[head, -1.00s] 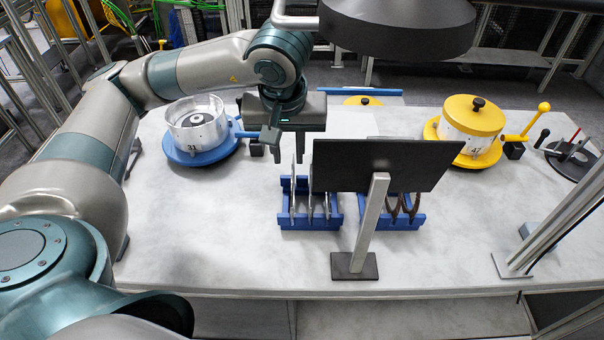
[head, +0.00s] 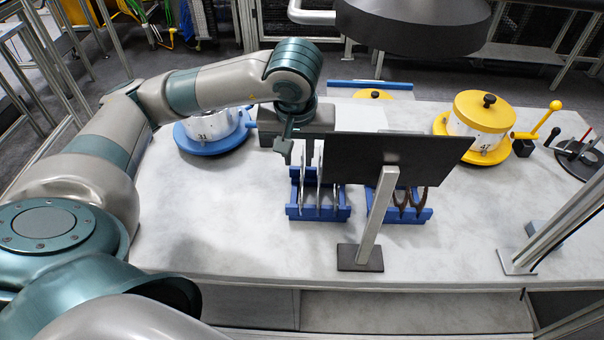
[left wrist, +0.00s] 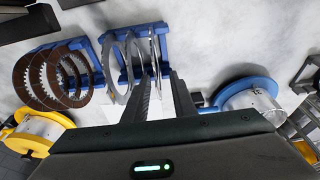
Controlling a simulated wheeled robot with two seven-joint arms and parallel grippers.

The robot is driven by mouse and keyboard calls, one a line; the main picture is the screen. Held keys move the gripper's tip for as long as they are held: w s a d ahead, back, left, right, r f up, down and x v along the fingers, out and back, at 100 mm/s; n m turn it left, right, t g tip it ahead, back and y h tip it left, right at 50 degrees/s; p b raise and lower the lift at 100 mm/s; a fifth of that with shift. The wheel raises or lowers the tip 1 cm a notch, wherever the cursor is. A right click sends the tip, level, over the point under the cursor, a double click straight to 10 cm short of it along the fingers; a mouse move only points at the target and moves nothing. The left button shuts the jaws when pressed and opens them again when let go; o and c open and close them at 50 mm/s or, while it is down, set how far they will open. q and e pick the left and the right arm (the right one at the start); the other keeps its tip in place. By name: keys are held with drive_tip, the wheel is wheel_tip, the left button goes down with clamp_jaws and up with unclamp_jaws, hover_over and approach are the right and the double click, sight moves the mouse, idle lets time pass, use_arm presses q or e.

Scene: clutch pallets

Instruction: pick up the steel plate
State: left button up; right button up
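Several thin steel plates (head: 320,180) stand on edge in a blue rack (head: 318,213) on the table. In the left wrist view they are pale rings (left wrist: 133,62) in the blue rack (left wrist: 180,48). My left gripper (head: 297,158) points down over the rack's left part, at the upper edge of the leftmost plate. In the left wrist view its two fingers (left wrist: 163,84) are apart, with the end plate (left wrist: 155,48) close to the gap. I cannot tell whether they touch it. My right gripper is not in view.
A dark panel on a post (head: 375,215) stands close right of the gripper and hides part of a second blue rack (head: 415,214) with brown plates (left wrist: 45,78). A blue-based housing (head: 212,145) stands left, a yellow one (head: 470,152) right.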

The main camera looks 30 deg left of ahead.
use_arm(q)
drive_tip(key=shift+x, duration=1.05)
drive_tip(key=shift+p, duration=0.3)
drive_tip(key=w+f+p, duration=0.2)
drive_tip(key=f, duration=0.1)
drive_tip(key=shift+w+a+f+p, duration=0.2)
drive_tip(key=shift+a+f+p, duration=0.05)
drive_tip(key=shift+a+p, duration=0.1)
drive_tip(key=shift+w+f, duration=0.15)
drive_tip(key=shift+f, duration=0.4)
clamp_jaws()
